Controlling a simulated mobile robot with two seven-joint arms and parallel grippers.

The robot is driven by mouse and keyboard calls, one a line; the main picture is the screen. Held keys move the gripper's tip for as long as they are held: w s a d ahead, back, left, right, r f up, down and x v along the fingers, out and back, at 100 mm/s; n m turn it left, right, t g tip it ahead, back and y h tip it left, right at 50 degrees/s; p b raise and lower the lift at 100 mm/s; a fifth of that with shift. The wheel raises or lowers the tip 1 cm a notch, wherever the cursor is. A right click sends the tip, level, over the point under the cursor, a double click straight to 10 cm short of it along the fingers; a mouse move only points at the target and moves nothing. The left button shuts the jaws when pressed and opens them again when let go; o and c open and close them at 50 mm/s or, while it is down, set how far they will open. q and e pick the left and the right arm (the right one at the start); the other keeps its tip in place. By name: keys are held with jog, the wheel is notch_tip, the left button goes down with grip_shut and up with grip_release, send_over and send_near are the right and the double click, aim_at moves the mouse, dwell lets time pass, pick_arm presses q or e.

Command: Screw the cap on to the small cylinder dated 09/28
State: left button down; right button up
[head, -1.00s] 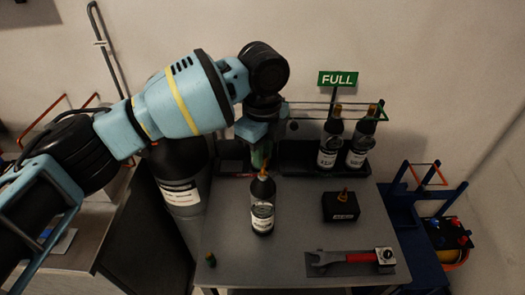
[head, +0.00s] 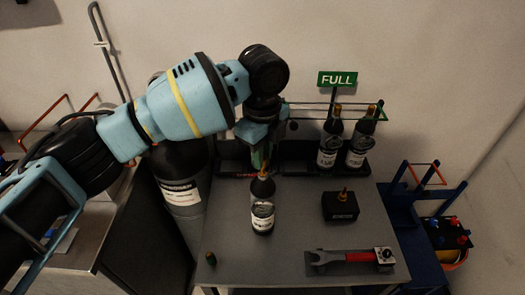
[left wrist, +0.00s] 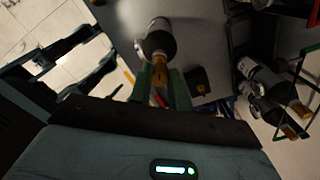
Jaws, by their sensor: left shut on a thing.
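A small black cylinder (head: 262,192) with a white label and brass top stands upright on the grey table; the date is too small to read. In the left wrist view, its dark body (left wrist: 159,40) lies ahead of the fingers. My left gripper (head: 262,160), with green fingers, is over its top, pointing down. The wrist view shows the gripper (left wrist: 162,85) shut on the brass top (left wrist: 160,66). My right gripper is not in view.
Two similar cylinders (head: 329,152) (head: 361,150) stand in a rack under a green FULL sign (head: 337,79). A black box (head: 340,206) and a red-handled wrench (head: 345,257) lie on the right. A large grey cylinder (head: 186,205) stands left of the table (head: 300,220).

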pick_arm(q)
jog(key=shift+f, duration=1.2)
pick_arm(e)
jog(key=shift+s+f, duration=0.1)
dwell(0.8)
pick_arm(q)
jog(key=shift+f, duration=0.1)
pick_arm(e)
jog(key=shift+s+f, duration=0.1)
pick_arm(q)
jog(key=shift+m, duration=0.5)
jog(key=m+b, duration=0.1)
jog(key=m, duration=0.3)
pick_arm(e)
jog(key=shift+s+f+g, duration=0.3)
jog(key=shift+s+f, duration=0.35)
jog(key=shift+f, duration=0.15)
pick_arm(q)
jog(key=shift+f+m, duration=0.15)
jog(key=shift+m, duration=0.65)
jog(key=m+b, duration=0.1)
jog(key=m, duration=0.2)
jog(key=shift+s+m, duration=0.1)
jog(key=shift+m, duration=0.3)
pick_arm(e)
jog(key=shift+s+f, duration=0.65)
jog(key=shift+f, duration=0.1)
